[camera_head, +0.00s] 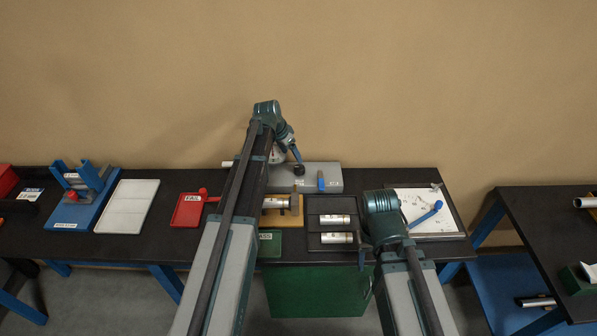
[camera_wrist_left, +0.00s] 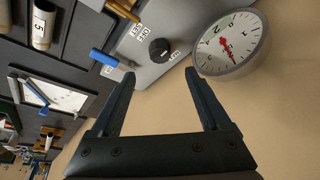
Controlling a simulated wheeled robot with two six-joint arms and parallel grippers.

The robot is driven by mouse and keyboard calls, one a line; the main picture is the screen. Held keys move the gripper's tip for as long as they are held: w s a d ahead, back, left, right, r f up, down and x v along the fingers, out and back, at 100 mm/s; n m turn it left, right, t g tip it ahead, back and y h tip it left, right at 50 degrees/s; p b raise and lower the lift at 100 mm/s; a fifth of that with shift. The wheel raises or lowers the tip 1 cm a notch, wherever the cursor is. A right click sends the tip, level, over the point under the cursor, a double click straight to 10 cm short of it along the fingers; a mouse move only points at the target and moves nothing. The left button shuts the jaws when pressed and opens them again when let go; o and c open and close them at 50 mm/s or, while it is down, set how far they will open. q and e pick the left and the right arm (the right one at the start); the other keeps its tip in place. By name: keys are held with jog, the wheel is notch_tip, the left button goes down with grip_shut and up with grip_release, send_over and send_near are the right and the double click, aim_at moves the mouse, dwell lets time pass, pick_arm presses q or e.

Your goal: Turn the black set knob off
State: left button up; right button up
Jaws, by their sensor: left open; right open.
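The black set knob (camera_wrist_left: 159,50) sits on a grey panel, beside small labels that appear to read SET and OFF, in the left wrist view. In the head view the knob (camera_head: 299,170) shows on top of the grey box (camera_head: 325,174) at the back of the table. My left gripper (camera_wrist_left: 160,78) is open and empty, with the knob seen between and beyond its fingertips, apart from it. In the head view my left gripper (camera_head: 296,155) is just above the knob. My right gripper (camera_head: 363,258) is low at the front of the table, open, holding nothing that I can see.
A round dial gauge (camera_wrist_left: 232,45) with a red needle stands beside the knob. A blue lever (camera_head: 321,181) is on the box, right of the knob. A black tray (camera_head: 313,218) with two metal cylinders lies in front. A red FAIL tray (camera_head: 187,212) is left.

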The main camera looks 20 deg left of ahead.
aim_at(299, 167)
pick_arm(q)
jog(key=b+x, duration=0.8)
jog(key=x, duration=0.2)
grip_shut()
